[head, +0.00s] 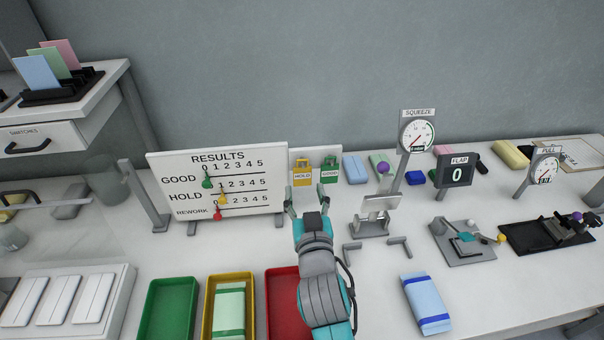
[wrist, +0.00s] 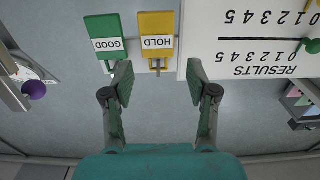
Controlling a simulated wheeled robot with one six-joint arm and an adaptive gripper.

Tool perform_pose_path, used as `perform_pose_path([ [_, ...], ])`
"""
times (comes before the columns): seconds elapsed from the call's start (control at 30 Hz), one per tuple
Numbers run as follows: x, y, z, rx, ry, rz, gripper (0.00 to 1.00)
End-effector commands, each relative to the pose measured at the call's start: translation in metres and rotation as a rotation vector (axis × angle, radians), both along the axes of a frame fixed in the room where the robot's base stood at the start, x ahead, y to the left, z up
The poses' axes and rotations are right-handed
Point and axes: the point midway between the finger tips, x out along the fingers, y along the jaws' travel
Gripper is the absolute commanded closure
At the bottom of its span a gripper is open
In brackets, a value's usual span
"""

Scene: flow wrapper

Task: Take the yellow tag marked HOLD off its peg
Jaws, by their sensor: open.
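The yellow tag marked HOLD (head: 302,175) hangs on a small white board beside the results board, left of the green tag marked GOOD (head: 329,171). In the wrist view, which is upside down, the yellow tag (wrist: 156,34) hangs from a small peg (wrist: 156,66), with the green tag (wrist: 103,36) beside it. My gripper (head: 305,197) is in front of the tags, its fingers apart. In the wrist view my gripper (wrist: 162,85) is open and empty. The yellow tag lies just beyond the fingertips, between their lines, and apart from them.
The results board (head: 262,190) stands close on the left. A squeeze gauge (head: 417,134) and a grey stand (head: 372,225) are to the right. Green (head: 150,313), yellow (head: 208,320) and red (head: 272,310) trays lie at the front. A blue packet (head: 426,302) lies front right.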

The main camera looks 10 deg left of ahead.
Motion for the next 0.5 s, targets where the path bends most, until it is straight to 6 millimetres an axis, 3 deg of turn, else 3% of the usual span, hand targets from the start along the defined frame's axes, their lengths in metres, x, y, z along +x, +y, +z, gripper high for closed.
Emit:
perform_pose_path([
  [0.27,0.019,0.005,-0.001,0.001,0.0,0.001,0.42],
  [0.5,0.052,0.011,-0.003,0.0,-0.001,0.0,0.42],
])
